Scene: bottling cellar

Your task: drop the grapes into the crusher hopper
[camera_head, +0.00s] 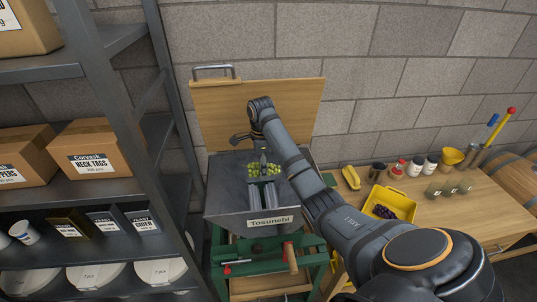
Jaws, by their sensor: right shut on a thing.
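The crusher hopper (231,205) is a dark grey open box with a "Tosunebi" label on its front, standing on a green frame. Its wooden lid (222,104) is raised behind it. A bunch of green grapes (254,173) is over the middle of the hopper, just behind two grey rollers. My right gripper (263,166) is shut on the grapes, pointing down from above. My wrist and forearm cover part of the lid and the hopper's right side. I cannot tell whether the grapes touch anything in the hopper. My left gripper is out of view.
A shelf rack (110,100) with cardboard boxes stands close on the left. On the right, a wooden table (490,215) holds a yellow crate (369,203) with dark purple grapes, a yellow banana-shaped thing (351,178), jars and a yellow funnel (453,157). A crank handle (290,257) projects at the front.

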